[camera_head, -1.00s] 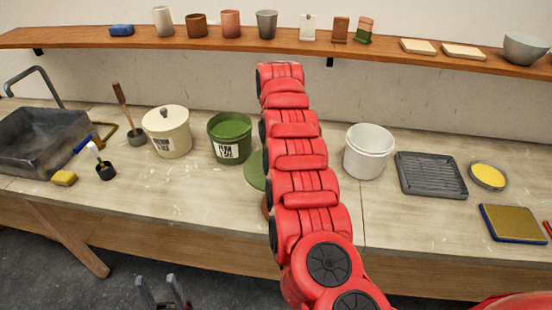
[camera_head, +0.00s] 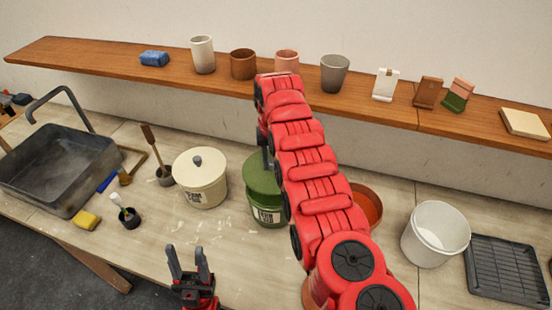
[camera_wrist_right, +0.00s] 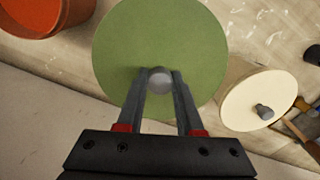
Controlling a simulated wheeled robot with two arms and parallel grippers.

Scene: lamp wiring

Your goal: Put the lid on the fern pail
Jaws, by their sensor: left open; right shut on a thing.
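The fern pail (camera_head: 267,213) is a green pail with a white label, standing on the bench in the head view. Its green lid (camera_head: 261,177) with a grey knob lies level at the pail's mouth and covers it; I cannot tell if it is fully seated. In the right wrist view the lid (camera_wrist_right: 160,35) hides the pail below. My right gripper (camera_wrist_right: 159,82) is shut on the lid's grey knob. My red right arm hides the right part of the pail in the head view. My left gripper (camera_head: 188,256) is open and empty, near the bench's front edge.
A cream lidded pail (camera_head: 201,182) stands close left of the fern pail. A terracotta pot (camera_head: 367,200) and a white pail (camera_head: 435,235) are to the right. A shelf (camera_head: 130,65) with cups runs behind. A sink (camera_head: 60,170) is at left.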

